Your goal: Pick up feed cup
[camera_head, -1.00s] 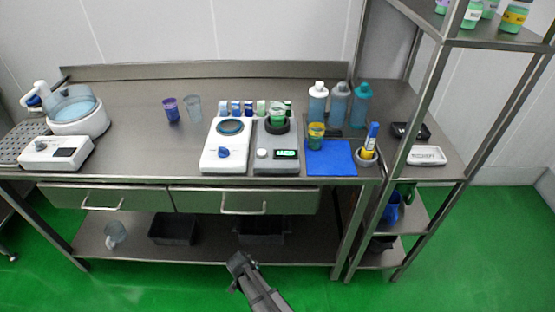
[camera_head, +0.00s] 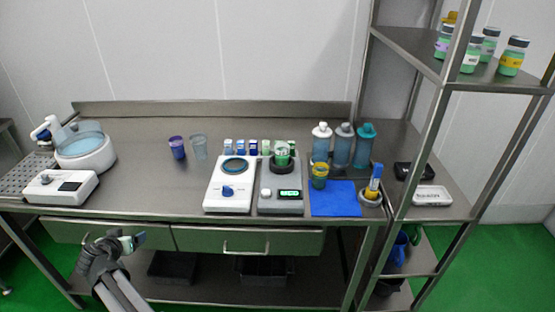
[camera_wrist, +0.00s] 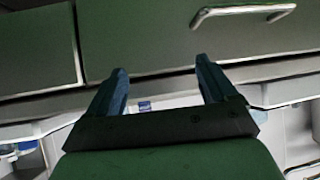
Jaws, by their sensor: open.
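My gripper (camera_head: 120,241) is in front of the left drawer, below the table top and to the left. In the wrist view its two blue-grey fingers (camera_wrist: 160,68) are apart with nothing between them. No cup is labelled legibly as the feed cup. A purple cup (camera_head: 177,148) and a clear bluish cup (camera_head: 199,148) stand upright side by side on the table. A green-filled cup (camera_head: 282,155) sits on the right-hand device. A yellow-green cup (camera_head: 319,176) stands at the blue mat. All are apart from my gripper.
The steel table (camera_head: 140,190) has bare room left of the white device (camera_head: 229,185). A drawer handle (camera_wrist: 243,12) is close ahead in the wrist view. Bottles (camera_head: 342,145) stand at the back right, beside a shelf rack (camera_head: 432,120). A blue mat (camera_head: 335,203) lies near the front edge.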

